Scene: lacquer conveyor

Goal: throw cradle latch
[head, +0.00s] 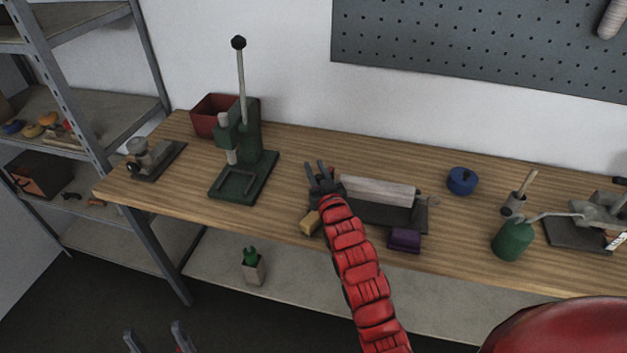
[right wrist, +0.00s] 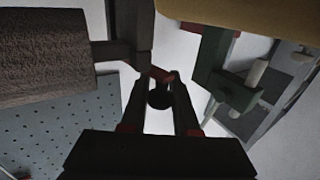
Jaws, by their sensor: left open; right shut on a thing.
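The cradle (head: 368,215) is a dark base on the bench, with a long pale bar (head: 378,190) lying along it. My right gripper (head: 320,177) is at the cradle's left end, and its arm covers part of that end. In the right wrist view my right gripper (right wrist: 160,88) is shut on a small dark round knob (right wrist: 159,98), which I take for the latch handle. A short red piece (right wrist: 161,75) shows just beyond it. The latch itself is mostly hidden in the head view. My left gripper (head: 156,338) is open and empty, low in front of the bench.
A green lever press (head: 247,165) and a red bin (head: 211,113) stand left. A blue round container (head: 462,181) and a green can (head: 512,240) are right.

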